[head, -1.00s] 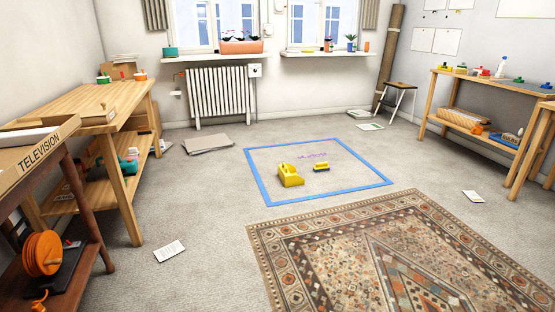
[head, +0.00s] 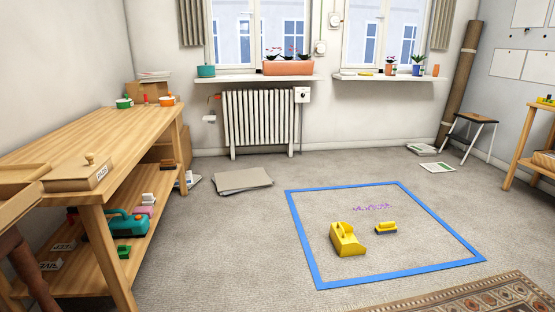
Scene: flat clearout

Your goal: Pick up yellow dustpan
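The yellow dustpan (head: 347,240) lies on the grey carpet inside a blue taped square (head: 315,263), towards its front left. A small yellow brush-like thing with a dark blue underside (head: 385,228) lies just right of it, apart from it. Neither of my grippers shows in the head view.
A wooden workbench (head: 100,167) with a lower shelf stands along the left. A patterned rug (head: 480,297) lies at the front right. Flat cardboard (head: 242,181) lies behind the square's left side. A stool (head: 470,132) stands at the back right. Carpet between bench and square is clear.

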